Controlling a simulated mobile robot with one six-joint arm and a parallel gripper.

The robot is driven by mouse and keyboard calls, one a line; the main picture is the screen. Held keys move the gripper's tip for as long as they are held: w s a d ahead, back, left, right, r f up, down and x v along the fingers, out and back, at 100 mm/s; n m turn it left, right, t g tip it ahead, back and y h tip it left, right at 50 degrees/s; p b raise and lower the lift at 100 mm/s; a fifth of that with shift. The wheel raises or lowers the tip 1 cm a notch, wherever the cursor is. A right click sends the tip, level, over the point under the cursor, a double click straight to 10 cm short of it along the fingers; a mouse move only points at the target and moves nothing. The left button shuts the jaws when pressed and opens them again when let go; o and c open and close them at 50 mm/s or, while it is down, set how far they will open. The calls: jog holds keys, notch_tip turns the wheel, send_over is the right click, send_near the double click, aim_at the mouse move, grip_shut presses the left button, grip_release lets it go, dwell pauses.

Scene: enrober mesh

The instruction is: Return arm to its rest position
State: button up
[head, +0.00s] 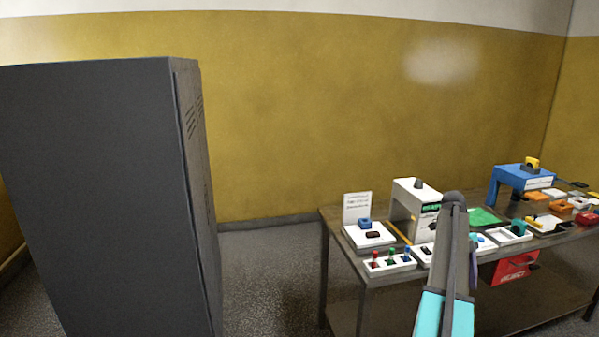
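My arm shows in the head view, rising from the bottom edge in front of the worktable (345,262). It has a cyan lower part and a grey upper link with a rounded dark top. The far part of the arm is hidden behind this link. I cannot make out my gripper or its fingers, nor whether it holds anything.
A tall dark grey cabinet (95,190) stands at the left, with open floor (270,275) between it and the table. The table carries a white machine (412,190), a blue stand (522,178), several small trays and a green mat (484,216). A red bin (512,270) hangs below its front edge.

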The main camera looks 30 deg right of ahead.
jog(key=w+a+f+n+g+b, duration=0.1)
jog(key=w+a+f+n, duration=0.35)
jog(key=a+f, duration=0.8)
jog(key=w+a+f+n+g+b, duration=0.1)
jog(key=w+a+f+n+g, duration=0.1)
jog(key=w+a+f, duration=0.8)
jog(key=s+a+f+n+h, duration=0.1)
jog(key=s+a+f+n, duration=0.2)
jog(key=a+f, duration=0.6)
jog(key=s+a+f+n, duration=0.3)
jog(key=s+a+f, duration=0.15)
jog(key=a, duration=0.75)
jog(key=s+a+f+n+t+b, duration=0.1)
jog(key=s+a+f+n, duration=0.6)
jog(key=a+n, duration=0.3)
jog(key=s+a+f+n+t, duration=0.1)
jog(key=s+a+f+n, duration=0.6)
jog(key=n, duration=0.8)
jog(key=s+a, duration=0.3)
jog(key=shift+s+f+b, duration=0.2)
jog(key=shift+f+b, duration=0.1)
jog(key=shift+b, duration=0.05)
